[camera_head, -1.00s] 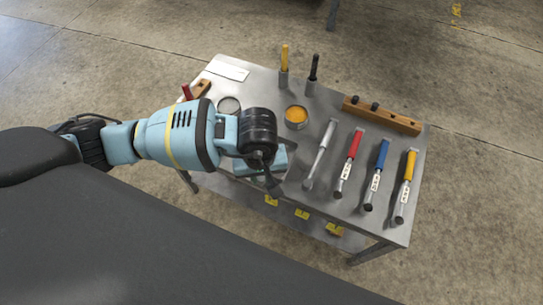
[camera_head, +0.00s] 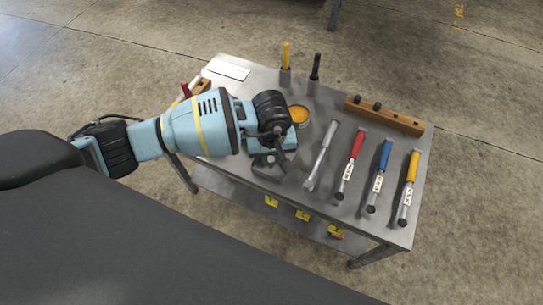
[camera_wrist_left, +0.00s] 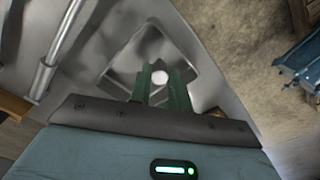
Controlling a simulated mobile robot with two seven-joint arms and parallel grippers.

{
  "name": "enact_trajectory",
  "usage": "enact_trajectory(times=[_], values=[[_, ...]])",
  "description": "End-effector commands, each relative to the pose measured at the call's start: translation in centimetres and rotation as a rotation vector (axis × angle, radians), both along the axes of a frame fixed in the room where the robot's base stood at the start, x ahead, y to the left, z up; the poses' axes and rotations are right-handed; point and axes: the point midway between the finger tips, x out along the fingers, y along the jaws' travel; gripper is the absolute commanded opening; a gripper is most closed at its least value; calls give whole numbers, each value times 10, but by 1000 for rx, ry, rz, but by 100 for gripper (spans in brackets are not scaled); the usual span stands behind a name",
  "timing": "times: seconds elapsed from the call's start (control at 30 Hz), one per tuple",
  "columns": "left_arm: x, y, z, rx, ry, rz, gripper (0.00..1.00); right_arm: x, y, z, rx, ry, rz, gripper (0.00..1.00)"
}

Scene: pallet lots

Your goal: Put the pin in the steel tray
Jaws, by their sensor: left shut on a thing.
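My left gripper (camera_head: 280,163) points down over the front edge area of the steel table. In the left wrist view its two green fingers (camera_wrist_left: 162,90) are shut on the pin (camera_wrist_left: 160,77), whose pale round end shows between them. The steel tray (camera_wrist_left: 205,57), a shallow grey square dish, lies below and behind the fingers in that view. In the head view my gripper hides most of the tray and the pin. I cannot tell how high the pin is above the tray floor.
Tools with grey (camera_head: 322,155), red (camera_head: 350,164), blue (camera_head: 379,175) and yellow (camera_head: 409,187) handles lie right of my gripper. An orange-filled round dish (camera_head: 299,115) sits just behind it. A wooden block (camera_head: 385,115) stands at the back right. My right gripper is out of view.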

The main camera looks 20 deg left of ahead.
Motion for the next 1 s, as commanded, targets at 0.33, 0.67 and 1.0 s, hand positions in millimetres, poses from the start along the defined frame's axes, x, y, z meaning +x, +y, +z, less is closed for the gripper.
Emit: enact_trajectory(times=[0.33,0.67,1.0], values=[[0,0,-4,0,-1,-1,0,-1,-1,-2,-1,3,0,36],[0,0,-4,0,-1,-1,41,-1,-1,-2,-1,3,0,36],[1,0,10,0,-5,-1,41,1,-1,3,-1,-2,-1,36]])
